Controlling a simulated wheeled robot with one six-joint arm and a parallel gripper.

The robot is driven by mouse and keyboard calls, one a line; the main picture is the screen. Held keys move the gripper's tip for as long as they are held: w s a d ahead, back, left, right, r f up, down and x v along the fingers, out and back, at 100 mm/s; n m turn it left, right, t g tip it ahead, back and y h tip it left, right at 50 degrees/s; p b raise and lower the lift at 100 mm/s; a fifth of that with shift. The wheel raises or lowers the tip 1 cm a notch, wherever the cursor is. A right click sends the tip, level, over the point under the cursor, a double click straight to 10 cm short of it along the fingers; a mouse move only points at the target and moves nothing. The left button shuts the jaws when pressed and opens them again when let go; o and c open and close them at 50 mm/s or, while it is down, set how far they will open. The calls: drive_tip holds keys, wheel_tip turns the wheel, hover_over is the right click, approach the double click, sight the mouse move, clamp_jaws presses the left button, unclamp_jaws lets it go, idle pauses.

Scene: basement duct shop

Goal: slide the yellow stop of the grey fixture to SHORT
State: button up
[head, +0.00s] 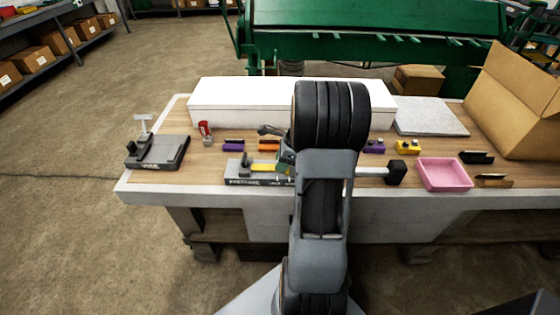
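A grey fixture (240,181) lies along the front of the workbench, with small lettering on its front face that is too small to read. A yellow piece (264,167), which looks like the stop, sits on top of it, just left of my arm. A pale rod with a black knob (396,172) comes out to the right of my arm in line with the fixture. My gripper (284,152) is down at the fixture, just right of the yellow piece, and is mostly hidden by my arm. I cannot tell its fingers' opening or whether they touch the stop.
A second dark grey fixture with an upright T-handle (143,125) stands at the bench's left. A long white box (240,101) lies behind. Purple, orange and yellow blocks, a red item (205,129), a pink tray (444,174) and a cardboard box (515,95) are also on the bench.

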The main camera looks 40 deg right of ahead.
drive_tip(key=o, duration=0.4)
drive_tip(key=shift+c, duration=0.2)
drive_tip(key=v, duration=1.3)
drive_tip(key=shift+s+d+r+p, duration=0.15)
drive_tip(key=shift+r+p, duration=0.15)
drive_tip(key=shift+p, duration=0.05)
